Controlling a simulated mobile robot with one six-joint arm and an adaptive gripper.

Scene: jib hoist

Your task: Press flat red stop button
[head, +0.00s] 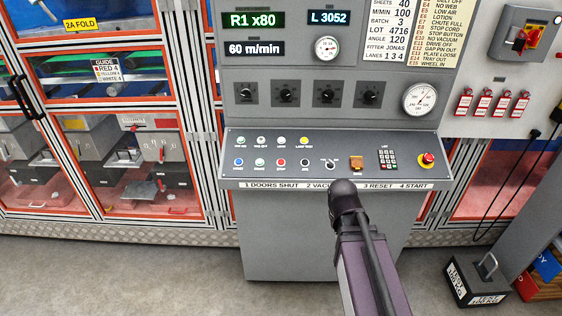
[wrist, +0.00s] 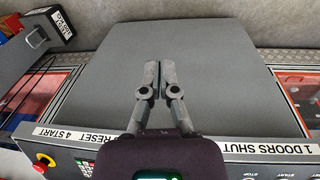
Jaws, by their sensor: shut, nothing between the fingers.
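The flat red stop button (head: 281,162) sits in the lower row of the sloped console panel (head: 228,150) in the head view, between a green and a dark button. It stands clear and unobstructed there. A red mushroom button on a yellow base (head: 427,160) is a separate control at the panel's right end; it also shows at lower left in the wrist view (wrist: 42,163). My gripper (wrist: 160,65) is shut and empty in the wrist view, with the grey console front behind its fingers. In the head view my dark arm reaches the panel's front edge, right of the stop button; the fingers are hidden.
A keypad (head: 388,158), an orange-brown switch (head: 356,163) and a toggle (head: 330,163) lie right of the stop button. Knobs (head: 287,93) and gauges line the upright face above. A labelled black block (head: 476,282) stands on the floor at right.

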